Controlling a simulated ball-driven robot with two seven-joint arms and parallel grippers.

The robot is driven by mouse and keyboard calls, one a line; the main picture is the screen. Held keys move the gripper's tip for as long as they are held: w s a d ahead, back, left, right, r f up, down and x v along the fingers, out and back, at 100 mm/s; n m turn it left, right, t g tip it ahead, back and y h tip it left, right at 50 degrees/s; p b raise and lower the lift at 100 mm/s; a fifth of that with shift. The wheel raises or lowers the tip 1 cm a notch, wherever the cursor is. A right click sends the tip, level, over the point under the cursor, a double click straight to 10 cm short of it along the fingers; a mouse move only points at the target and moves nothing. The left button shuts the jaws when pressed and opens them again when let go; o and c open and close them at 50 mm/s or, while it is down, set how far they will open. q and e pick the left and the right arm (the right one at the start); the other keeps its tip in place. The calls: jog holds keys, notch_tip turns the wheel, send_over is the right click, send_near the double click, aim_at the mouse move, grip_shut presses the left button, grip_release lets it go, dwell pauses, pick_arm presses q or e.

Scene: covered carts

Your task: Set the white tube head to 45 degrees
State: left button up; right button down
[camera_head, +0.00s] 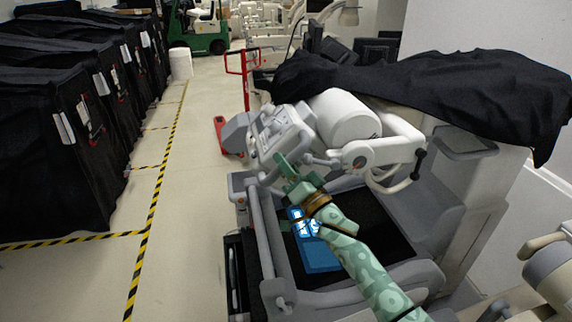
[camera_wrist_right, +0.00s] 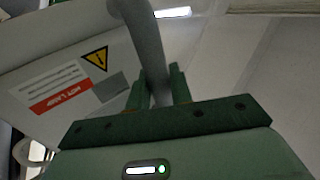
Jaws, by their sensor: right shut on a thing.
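The white tube head (camera_head: 345,117) is a rounded cylinder at the centre of the head view, mounted on the cart's arm (camera_head: 395,148). A boxy grey-white front part with a panel (camera_head: 278,132) sits to its left, tilted. I cannot read its angle. My right gripper (camera_head: 283,163) is at the lower side of this head. In the wrist view my right gripper (camera_wrist_right: 158,88) is shut on a grey curved handle bar (camera_wrist_right: 147,40), which passes between its fingers. A red-and-white label and yellow warning sign (camera_wrist_right: 97,58) show on the housing beside it. My left gripper is not in view.
A black cover (camera_head: 450,85) drapes over the cart's back. A dark tray area with a blue case (camera_head: 318,255) lies under my right arm. Black-covered carts (camera_head: 50,150) stand at left, beyond yellow-black floor tape (camera_head: 160,180). The floor between is clear.

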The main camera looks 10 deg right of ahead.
jog(key=shift+r, duration=0.3)
jog(key=c, duration=1.6)
grip_release()
jog(key=shift+f, duration=0.15)
jog(key=shift+s+f, duration=0.1)
jog(key=shift+f, duration=0.05)
jog(key=b+v, duration=0.2)
jog(key=v, duration=1.4)
jog(key=shift+d, duration=0.15)
